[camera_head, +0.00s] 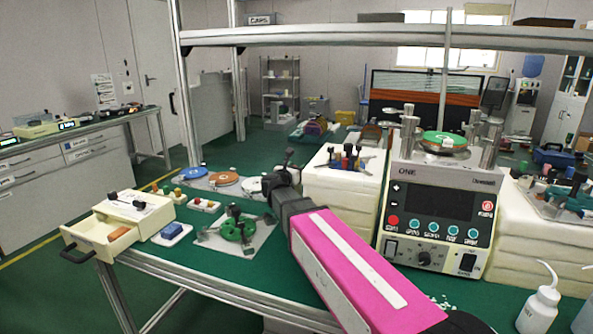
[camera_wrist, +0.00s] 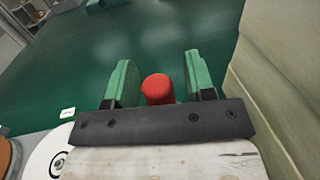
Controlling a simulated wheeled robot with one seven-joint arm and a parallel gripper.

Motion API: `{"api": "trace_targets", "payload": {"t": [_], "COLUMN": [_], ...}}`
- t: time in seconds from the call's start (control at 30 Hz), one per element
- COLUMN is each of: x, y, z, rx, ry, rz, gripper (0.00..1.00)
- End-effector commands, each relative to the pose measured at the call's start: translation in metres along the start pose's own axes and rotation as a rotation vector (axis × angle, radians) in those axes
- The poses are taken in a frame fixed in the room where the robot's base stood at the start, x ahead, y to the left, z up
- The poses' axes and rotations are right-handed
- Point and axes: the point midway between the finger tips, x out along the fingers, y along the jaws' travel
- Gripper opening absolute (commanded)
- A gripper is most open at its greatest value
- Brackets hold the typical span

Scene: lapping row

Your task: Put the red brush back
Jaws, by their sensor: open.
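A red round-topped thing (camera_wrist: 157,89), likely the red brush's end, shows between the two green fingers of my gripper (camera_wrist: 158,76) in the wrist view. The fingers are apart. A gap shows on the right of the red thing; it lies close to the left finger, and I cannot tell if they touch. Its lower part is hidden by my gripper. In the head view my gripper (camera_head: 285,172) is over the back of the green bench, left of a holder (camera_head: 347,160) with several blue, dark and red items. I cannot make out the red brush there.
A control machine (camera_head: 436,205) stands right of my arm, between cream blocks. An open drawer box (camera_head: 105,232), a blue-topped block (camera_head: 172,232) and a green fixture (camera_head: 238,228) are on the left. Discs (camera_head: 224,178) lie at the back edge. A white bottle (camera_head: 539,300) stands front right.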

Motion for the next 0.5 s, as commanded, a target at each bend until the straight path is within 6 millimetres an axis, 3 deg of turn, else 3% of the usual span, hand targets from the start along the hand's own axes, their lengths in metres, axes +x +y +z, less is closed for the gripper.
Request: {"api": "trace_targets", "payload": {"t": [0.17, 0.5], "x": [-0.016, -0.068], "y": [-0.001, -0.001], "z": [0.001, 0.001], "rx": [0.0, 0.0], "ry": [0.0, 0.001], "rz": [0.002, 0.003], "gripper": [0.49, 0.49]}}
